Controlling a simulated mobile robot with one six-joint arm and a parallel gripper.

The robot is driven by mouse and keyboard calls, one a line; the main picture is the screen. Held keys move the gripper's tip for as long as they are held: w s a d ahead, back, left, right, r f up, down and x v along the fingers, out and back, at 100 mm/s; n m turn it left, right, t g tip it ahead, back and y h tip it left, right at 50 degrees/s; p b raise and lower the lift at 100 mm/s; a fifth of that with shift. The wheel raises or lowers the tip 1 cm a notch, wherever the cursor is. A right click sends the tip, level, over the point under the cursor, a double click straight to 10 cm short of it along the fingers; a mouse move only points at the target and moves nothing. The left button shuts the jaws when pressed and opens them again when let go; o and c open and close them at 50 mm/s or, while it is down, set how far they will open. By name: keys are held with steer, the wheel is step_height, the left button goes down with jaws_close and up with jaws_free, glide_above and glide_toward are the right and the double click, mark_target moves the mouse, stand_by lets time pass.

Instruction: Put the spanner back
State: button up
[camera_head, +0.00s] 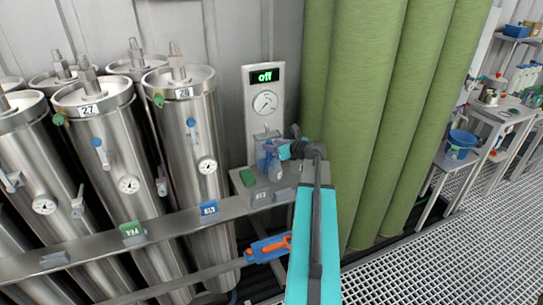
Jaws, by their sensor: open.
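My gripper (270,156) is at the end of my teal arm, just in front of the lower part of a pale wall panel (250,102) and above a small grey ledge (238,182). It is small in the picture and my wrist partly covers it. Its jaws are open. A bluish shape shows around the jaws, but I cannot tell whether it is part of the gripper or a thing behind it. I cannot make out a spanner for certain. The panel has a round gauge and a green display reading "off".
Steel vessels (114,160) with gauges and valves stand at the left behind a grey rail (180,222) with tags. A blue valve with an orange handle (270,248) sits low beside my arm. Green columns (365,100) stand close at the right. Workbenches (498,118) and open grating lie further right.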

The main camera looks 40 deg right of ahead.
steer(key=shift+w+f, duration=0.15)
steer(key=shift+w, duration=0.1)
steer(key=shift+c, duration=0.2)
jaws_close()
